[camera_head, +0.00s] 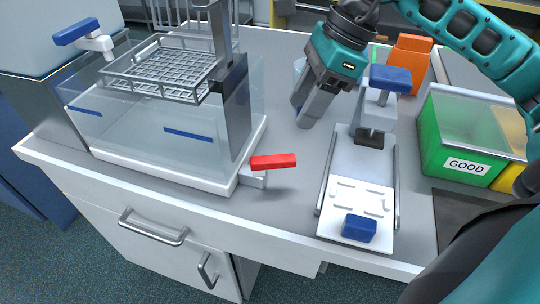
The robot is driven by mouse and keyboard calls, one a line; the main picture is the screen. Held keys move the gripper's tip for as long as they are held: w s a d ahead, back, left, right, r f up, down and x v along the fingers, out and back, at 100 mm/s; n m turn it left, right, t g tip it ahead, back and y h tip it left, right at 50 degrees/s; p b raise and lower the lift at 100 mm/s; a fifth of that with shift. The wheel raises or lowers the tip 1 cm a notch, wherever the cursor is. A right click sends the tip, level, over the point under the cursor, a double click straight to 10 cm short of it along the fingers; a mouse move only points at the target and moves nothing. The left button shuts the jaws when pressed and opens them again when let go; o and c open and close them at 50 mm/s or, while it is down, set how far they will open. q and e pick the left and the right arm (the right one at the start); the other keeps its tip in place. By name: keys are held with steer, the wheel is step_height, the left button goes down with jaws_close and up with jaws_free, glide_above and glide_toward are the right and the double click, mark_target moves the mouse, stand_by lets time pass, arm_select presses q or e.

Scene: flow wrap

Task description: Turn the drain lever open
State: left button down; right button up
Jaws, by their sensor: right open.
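The drain lever, a red bar handle (273,161) on a short grey spout, sticks out from the front right corner of the clear water tank's white base (215,182). The lever lies roughly level, pointing right. My right gripper (306,112) hangs fingers-down above the worktop, behind and to the right of the red lever and apart from it. Its fingers look close together from this angle, and nothing shows between them. My left gripper is out of view.
A wire basket (170,68) hangs over the tank (140,120) by a grey post. A blue-handled tap (76,31) is at the upper left. A sealing fixture with a blue handle (390,77) stands right. A green GOOD bin (455,145) is far right. Worktop around the lever is clear.

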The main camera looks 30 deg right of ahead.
mark_target(273, 158)
steer(key=b+x, duration=0.1)
steer(key=x, duration=1)
steer(key=shift+a+f, duration=0.15)
steer(key=shift+f, duration=0.2)
jaws_close()
